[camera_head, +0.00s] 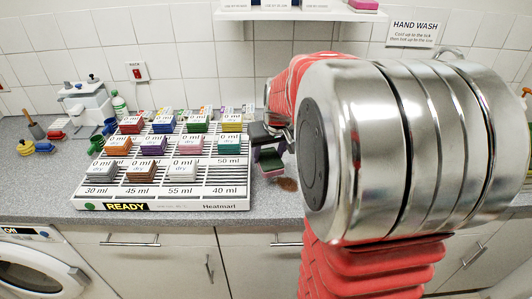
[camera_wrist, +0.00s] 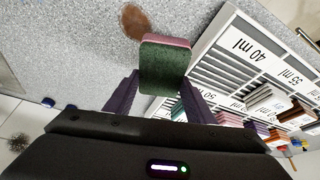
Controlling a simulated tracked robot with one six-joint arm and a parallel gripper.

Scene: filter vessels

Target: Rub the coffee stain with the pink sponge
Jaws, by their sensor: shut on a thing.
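A pink sponge with a dark green face (camera_wrist: 165,65) is held between the two purple fingers of my gripper (camera_wrist: 158,88). In the head view the sponge (camera_head: 270,160) shows below my gripper (camera_head: 266,146), right of the white rack. The brown coffee stain (camera_wrist: 136,21) lies on the grey speckled counter, just past the sponge's pink edge in the wrist view. In the head view the stain (camera_head: 288,184) is right of and below the sponge, partly beside my arm. The sponge seems apart from the stain; I cannot tell its height over the counter.
The white slatted rack (camera_head: 215,204), with volume labels and several coloured "0 ml" blocks, stands close to the left of the sponge. A shelf (camera_head: 300,14) hangs on the tiled wall. The counter (camera_wrist: 60,55) around the stain looks clear in the wrist view.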

